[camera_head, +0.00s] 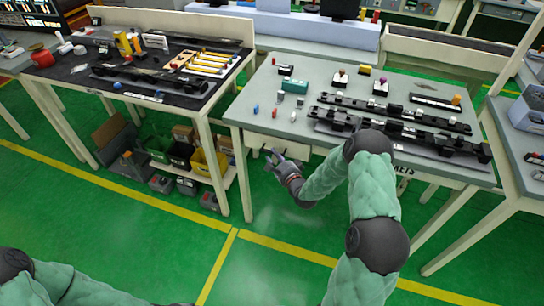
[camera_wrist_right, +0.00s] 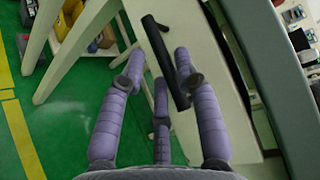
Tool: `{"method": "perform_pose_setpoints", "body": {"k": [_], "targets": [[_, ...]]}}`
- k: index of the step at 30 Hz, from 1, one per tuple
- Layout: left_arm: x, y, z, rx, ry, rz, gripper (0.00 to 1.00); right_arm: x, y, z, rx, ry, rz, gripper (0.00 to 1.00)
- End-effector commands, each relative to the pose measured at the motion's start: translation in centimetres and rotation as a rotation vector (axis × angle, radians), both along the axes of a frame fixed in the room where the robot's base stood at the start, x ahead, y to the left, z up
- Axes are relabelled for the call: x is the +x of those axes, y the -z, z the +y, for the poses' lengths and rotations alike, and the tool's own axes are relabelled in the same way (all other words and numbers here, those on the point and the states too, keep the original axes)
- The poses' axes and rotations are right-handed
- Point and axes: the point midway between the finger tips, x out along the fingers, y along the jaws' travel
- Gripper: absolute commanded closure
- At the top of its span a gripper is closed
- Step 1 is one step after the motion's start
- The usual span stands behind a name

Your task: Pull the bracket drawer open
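The bracket drawer (camera_head: 313,154) is a pale front under the right-hand workbench, partly hidden by my right arm. My right gripper (camera_head: 272,156) is at the left part of the drawer front. In the wrist view its purple fingers (camera_wrist_right: 158,68) are spread, with the bar between them. A gap shows on the left finger's side; contact on the right is unclear. My left gripper is out of view; only its arm shows at the bottom left.
The workbench top (camera_head: 255,105) holds black trim strips (camera_head: 400,135) and small clips. A second bench (camera_head: 70,75) stands at the left, with bins (camera_head: 160,148) on its lower shelf. Bench legs flank the drawer area. The green floor (camera_head: 130,240) in front is clear.

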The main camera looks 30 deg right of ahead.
Motion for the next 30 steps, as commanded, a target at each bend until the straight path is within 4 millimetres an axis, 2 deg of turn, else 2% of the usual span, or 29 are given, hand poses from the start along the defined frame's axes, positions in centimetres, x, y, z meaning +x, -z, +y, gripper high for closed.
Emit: {"method": "perform_pose_setpoints", "body": {"k": [6,17,21,30], "targets": [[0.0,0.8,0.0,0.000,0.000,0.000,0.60,2.2,0.4,-0.1,0.000,0.000,0.000,0.68],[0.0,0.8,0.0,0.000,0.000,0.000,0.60,2.6,0.3,-0.2,0.000,0.001,0.000,0.68],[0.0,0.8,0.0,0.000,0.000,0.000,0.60,2.6,0.3,-0.2,0.000,0.001,0.000,1.00],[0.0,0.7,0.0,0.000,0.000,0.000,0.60,2.2,0.3,0.3,0.001,0.000,0.002,1.00]]}}
